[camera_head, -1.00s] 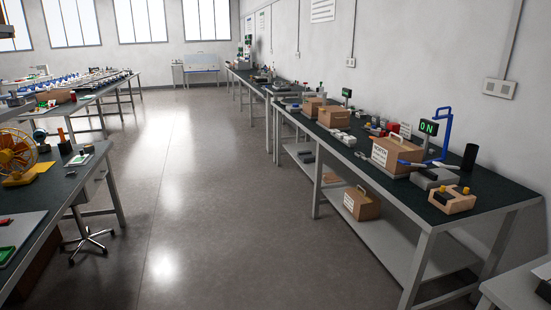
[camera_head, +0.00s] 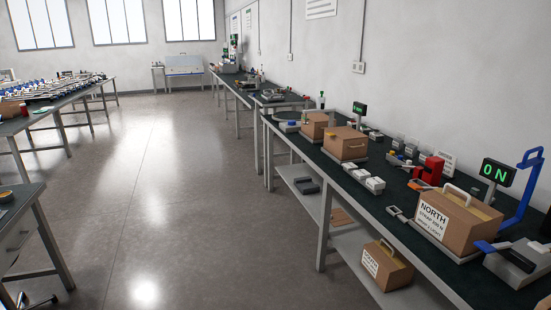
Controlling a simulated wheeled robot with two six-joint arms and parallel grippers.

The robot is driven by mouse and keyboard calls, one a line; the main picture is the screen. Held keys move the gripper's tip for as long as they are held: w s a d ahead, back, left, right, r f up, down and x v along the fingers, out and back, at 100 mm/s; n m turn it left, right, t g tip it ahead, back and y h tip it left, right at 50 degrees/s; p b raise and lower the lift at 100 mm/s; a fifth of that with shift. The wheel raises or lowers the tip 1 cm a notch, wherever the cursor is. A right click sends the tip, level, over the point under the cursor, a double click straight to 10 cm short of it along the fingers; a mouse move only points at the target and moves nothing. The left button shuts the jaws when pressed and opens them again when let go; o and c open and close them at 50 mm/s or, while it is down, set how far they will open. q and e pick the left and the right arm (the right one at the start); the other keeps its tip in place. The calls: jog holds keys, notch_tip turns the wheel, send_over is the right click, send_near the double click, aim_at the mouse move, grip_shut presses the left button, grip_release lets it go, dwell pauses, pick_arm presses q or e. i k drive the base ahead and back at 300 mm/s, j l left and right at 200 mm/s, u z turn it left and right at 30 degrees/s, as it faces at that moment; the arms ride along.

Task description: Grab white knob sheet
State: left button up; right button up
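No sheet can be clearly identified as the white knob sheet. A small white sheet with print (camera_head: 443,160) stands upright at the back of the right workbench (camera_head: 392,198), behind a red device (camera_head: 429,169). Its text is too small to read. Another white printed sheet (camera_head: 321,8) hangs high on the right wall. Neither of my grippers is in view.
The right workbench holds cardboard boxes, one labelled NORTH (camera_head: 460,222), a green ON display (camera_head: 497,171) and a blue frame (camera_head: 524,192). A box (camera_head: 388,268) sits on the lower shelf. Another bench (camera_head: 20,215) stands at left. The aisle floor (camera_head: 160,200) is clear.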

aim_at(336, 217)
jog(key=i, duration=2.05)
